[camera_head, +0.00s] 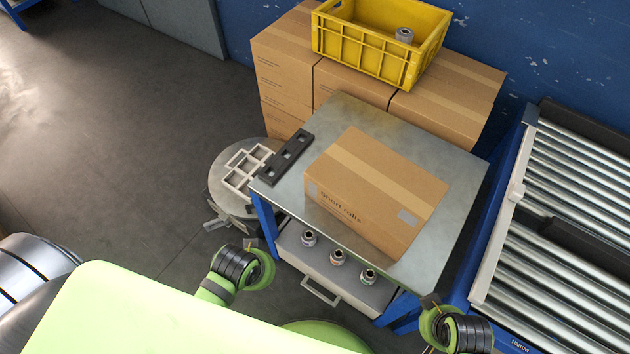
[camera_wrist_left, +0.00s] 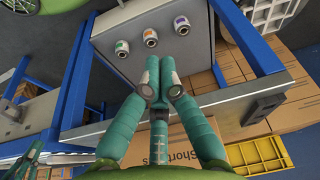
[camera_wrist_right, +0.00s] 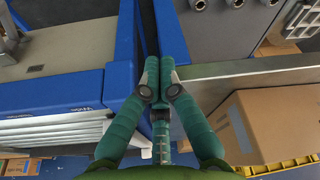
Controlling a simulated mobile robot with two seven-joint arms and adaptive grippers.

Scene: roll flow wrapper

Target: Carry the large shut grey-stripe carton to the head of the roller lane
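A large shut brown carton (camera_head: 372,190) with a paler tape band along its top, grey patches and "Short rolls" lettering lies on the grey-topped table (camera_head: 340,108). Its lettered face shows partly behind the fingers in the left wrist view (camera_wrist_left: 183,155); its side shows at lower right in the right wrist view (camera_wrist_right: 280,125). The roller lane (camera_head: 560,225) stands right of the table. My left gripper (camera_wrist_left: 158,77) is shut and empty before the table's front left. My right gripper (camera_wrist_right: 160,75) is shut and empty near the gap between table and lane. Neither touches the carton.
A black slotted bar (camera_head: 287,157) lies at the table's left edge. A round stand with a pale grid (camera_head: 247,168) is to the left. Stacked cartons (camera_head: 283,57) and a yellow crate (camera_head: 365,45) stand behind.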

